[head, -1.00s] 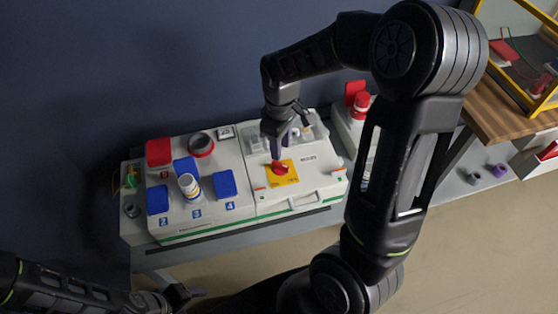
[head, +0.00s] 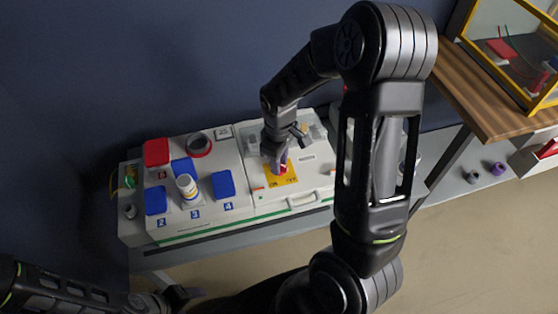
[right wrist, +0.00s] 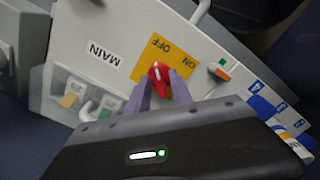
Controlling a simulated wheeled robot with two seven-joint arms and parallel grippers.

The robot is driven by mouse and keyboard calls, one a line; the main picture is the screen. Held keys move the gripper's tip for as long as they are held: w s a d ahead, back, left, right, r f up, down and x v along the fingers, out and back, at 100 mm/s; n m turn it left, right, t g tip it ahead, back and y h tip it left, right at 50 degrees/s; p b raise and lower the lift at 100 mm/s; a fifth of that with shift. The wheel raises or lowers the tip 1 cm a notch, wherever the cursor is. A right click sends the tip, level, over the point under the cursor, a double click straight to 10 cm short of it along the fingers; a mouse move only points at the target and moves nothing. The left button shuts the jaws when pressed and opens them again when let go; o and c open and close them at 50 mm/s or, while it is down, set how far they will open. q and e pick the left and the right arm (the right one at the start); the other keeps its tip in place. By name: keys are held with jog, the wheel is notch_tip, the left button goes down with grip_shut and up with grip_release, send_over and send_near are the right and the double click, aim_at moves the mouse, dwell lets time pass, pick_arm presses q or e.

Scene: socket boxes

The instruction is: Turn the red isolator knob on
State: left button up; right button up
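The red isolator knob (head: 283,169) sits on a yellow plate (head: 275,182) on the white box's right half. In the right wrist view the knob (right wrist: 158,73) has a white mark that appears to point towards the word OFF; ON is printed to its right. My right gripper (head: 277,162) is down at the knob and partly hides it in the head view. Its two purple fingers (right wrist: 160,88) are apart, one on each side of the knob; I cannot tell whether they touch it. My left gripper (head: 180,296) is at the lower left, away from the box.
The box's left half carries blue sockets (head: 223,184), a red cover (head: 157,152) and a white plug (head: 188,186). A handle (head: 302,198) is on the front. A wooden table (head: 470,85) with a yellow-framed case stands at the right.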

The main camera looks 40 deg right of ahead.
grip_shut()
jog(key=shift+m, duration=0.4)
jog(key=m, duration=0.7)
jog(key=shift+m, duration=0.4)
jog(key=m+p, duration=0.1)
jog(key=m, duration=0.3)
jog(key=shift+r+m+p, duration=0.1)
jog(key=shift+m+p, duration=0.2)
jog(key=shift+p, duration=0.05)
jog(key=m+p, duration=0.2)
jog(key=m, duration=0.2)
jog(key=shift+m, duration=0.4)
